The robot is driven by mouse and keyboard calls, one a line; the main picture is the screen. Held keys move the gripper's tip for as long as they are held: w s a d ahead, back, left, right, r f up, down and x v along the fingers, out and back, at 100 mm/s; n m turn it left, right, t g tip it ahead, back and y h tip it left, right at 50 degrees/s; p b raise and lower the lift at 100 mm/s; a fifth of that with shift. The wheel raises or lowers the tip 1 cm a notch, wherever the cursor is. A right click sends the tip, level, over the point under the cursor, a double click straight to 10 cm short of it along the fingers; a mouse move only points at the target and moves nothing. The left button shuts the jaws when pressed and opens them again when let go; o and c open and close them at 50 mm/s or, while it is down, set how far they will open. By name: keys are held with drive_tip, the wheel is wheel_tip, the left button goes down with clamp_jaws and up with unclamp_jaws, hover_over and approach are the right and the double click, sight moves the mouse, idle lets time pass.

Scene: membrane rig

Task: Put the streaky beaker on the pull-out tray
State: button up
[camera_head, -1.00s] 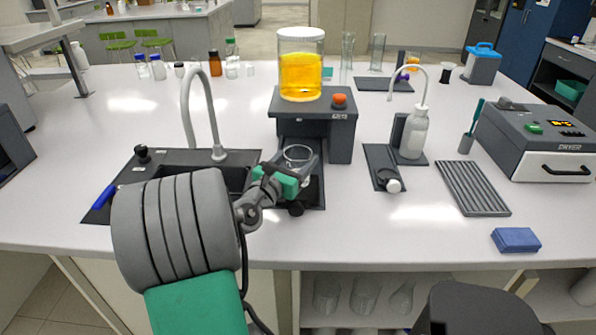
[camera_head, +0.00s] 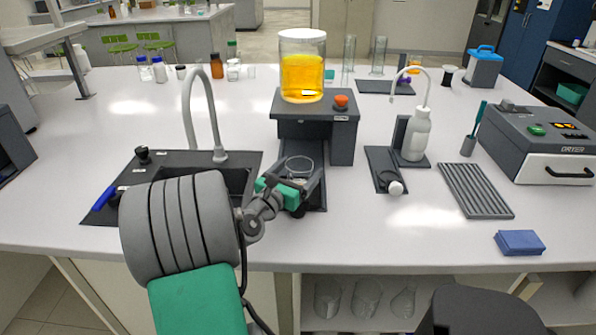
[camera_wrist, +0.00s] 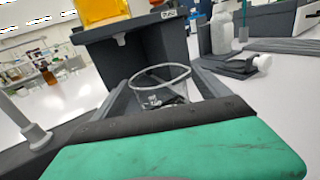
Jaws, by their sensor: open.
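A clear glass beaker (camera_head: 299,166) stands upright, seemingly on the dark pull-out tray (camera_head: 316,199) in front of the dark rig. In the wrist view the beaker's rim (camera_wrist: 160,77) shows between the jaws, with dark marks low in the glass. Streaks are too small to make out. My gripper (camera_head: 312,179) is open around or just in front of the beaker, with a finger on each side. Its green body hides the beaker's base in the wrist view.
The rig (camera_head: 316,118) carries a jar of yellow liquid (camera_head: 302,75) and an orange knob. A sink with a tall tap (camera_head: 200,110) lies left. A wash bottle (camera_head: 417,135), ribbed rack (camera_head: 475,190) and dryer (camera_head: 545,145) stand right.

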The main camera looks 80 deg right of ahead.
drive_tip(key=v, duration=1.1)
drive_tip(key=shift+w+r+b, duration=0.1)
drive_tip(key=shift+w+b, duration=0.05)
drive_tip(key=shift+b, duration=0.15)
drive_tip(key=shift+a, duration=0.5)
